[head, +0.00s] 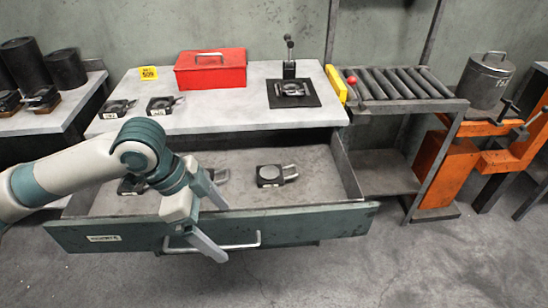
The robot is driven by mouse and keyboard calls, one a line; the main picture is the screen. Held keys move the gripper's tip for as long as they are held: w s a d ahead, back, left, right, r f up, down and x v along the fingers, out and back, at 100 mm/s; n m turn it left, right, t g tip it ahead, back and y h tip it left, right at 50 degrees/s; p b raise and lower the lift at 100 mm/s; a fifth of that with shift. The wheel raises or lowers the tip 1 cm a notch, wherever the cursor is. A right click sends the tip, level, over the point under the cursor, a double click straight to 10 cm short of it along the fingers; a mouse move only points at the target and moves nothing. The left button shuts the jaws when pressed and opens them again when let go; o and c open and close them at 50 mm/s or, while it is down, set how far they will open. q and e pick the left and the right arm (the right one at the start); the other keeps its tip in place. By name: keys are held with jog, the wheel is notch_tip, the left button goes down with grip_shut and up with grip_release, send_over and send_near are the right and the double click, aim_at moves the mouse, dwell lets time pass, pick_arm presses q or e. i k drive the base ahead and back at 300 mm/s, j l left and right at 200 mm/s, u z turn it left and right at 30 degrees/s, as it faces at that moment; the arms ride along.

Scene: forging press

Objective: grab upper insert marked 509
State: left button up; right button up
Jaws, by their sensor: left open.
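Two dark inserts with handles and small white labels, a left one (117,107) and a right one (164,104), lie on the bench top. In the open drawer, one dark insert with a round pale face (270,175) lies in the middle. More inserts lie at the drawer's left, partly hidden by my left arm. The labels are too small to read. My left gripper (226,233) is open and empty, with its fingers around the level of the drawer's front panel. My right gripper is out of view.
The drawer (330,228) is pulled out below the bench top. A red toolbox (210,70) and a black plate (312,99) carrying a metal piece stand on the bench. A roller rack (400,84) and an orange stand (440,170) are at right. The drawer's right side is clear.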

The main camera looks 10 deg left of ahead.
aim_at(267, 176)
jog(key=i, duration=1)
